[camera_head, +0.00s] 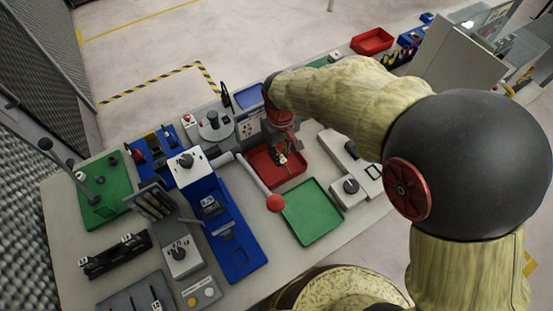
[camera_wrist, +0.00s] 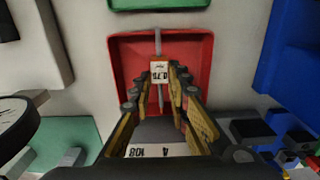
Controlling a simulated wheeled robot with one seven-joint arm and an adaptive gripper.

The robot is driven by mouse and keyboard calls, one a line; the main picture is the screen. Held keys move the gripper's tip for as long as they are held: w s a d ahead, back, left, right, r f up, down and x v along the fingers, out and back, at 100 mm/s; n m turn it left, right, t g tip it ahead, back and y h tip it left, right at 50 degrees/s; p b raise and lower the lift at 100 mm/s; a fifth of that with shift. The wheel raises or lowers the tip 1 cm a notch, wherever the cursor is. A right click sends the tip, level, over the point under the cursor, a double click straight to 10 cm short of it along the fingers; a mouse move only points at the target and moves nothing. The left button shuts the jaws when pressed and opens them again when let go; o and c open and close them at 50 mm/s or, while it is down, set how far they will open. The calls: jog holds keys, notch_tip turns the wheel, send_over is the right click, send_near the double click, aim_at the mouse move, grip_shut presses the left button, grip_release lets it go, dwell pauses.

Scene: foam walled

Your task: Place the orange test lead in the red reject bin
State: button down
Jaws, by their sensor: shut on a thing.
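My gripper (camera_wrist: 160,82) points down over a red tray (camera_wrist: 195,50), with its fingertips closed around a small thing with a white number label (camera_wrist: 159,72). A thin grey rod or cable (camera_wrist: 158,42) runs in line with the label. In the head view my gripper (camera_head: 281,152) is above the red tray (camera_head: 291,179), in the middle of the table. Whether the held thing touches the tray floor is unclear.
A green tray (camera_head: 312,212) lies in front of the red tray. A lever with a red ball (camera_head: 275,203) reaches close to both. A blue fixture (camera_head: 232,235) stands to the left, a grey switch box (camera_head: 348,191) to the right. Another red bin (camera_head: 371,41) stands at the far right.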

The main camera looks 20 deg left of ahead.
jog(key=shift+w+a+f, duration=0.25)
jog(key=shift+a+f, duration=0.25)
jog(key=shift+f, duration=0.25)
jog(key=shift+w+a+f+b, duration=0.15)
jog(key=shift+f+b, duration=0.4)
jog(key=shift+f, duration=1.15)
jog(key=shift+f, duration=0.15)
jog(key=c, duration=1.8)
grip_release()
jog(key=shift+o, duration=0.6)
notch_tip(320, 180, up, 12)
jog(key=p, duration=0.2)
jog(key=shift+r+p, duration=0.2)
jog(key=shift+p, duration=0.15)
